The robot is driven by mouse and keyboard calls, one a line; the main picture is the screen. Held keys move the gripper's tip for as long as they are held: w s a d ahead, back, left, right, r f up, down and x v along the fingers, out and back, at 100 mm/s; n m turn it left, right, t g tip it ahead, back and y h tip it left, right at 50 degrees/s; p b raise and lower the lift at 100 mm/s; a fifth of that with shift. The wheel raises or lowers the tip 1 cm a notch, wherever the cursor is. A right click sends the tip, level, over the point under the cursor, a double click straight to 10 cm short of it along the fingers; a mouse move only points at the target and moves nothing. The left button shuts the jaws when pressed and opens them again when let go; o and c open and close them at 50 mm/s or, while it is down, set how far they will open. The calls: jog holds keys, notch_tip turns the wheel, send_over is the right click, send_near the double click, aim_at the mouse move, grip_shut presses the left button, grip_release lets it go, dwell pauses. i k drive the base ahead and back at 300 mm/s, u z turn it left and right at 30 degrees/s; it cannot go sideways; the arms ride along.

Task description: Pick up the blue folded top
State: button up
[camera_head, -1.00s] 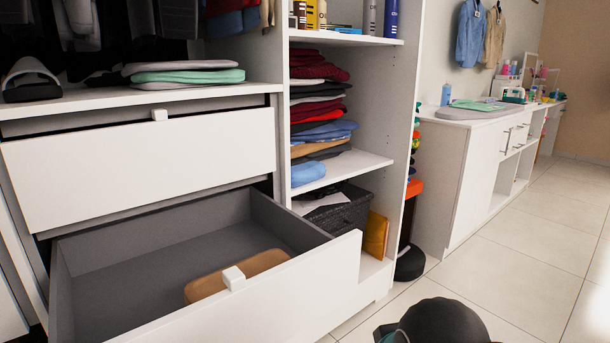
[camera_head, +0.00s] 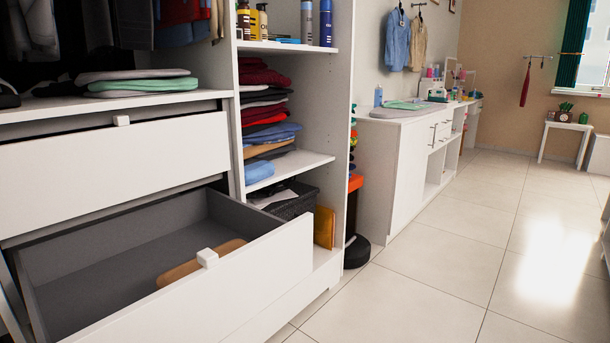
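A light blue folded top (camera_head: 259,171) lies at the front left of the middle shelf (camera_head: 305,165) in the open wardrobe. A darker blue folded garment (camera_head: 284,132) is in the stack, below red ones (camera_head: 264,77) and above a tan one (camera_head: 270,147). My gripper is not in view.
An open drawer (camera_head: 230,280) with a tan item (camera_head: 200,262) inside juts out below and left of the shelf. A black basket (camera_head: 290,206) sits under the shelf. The wardrobe's side panel (camera_head: 343,100) bounds the right. The tiled floor (camera_head: 420,270) is clear at right.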

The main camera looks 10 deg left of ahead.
aim_at(254, 173)
jog(key=z, duration=0.25)
jog(key=i, duration=2.8)
jog(key=u, duration=0.65)
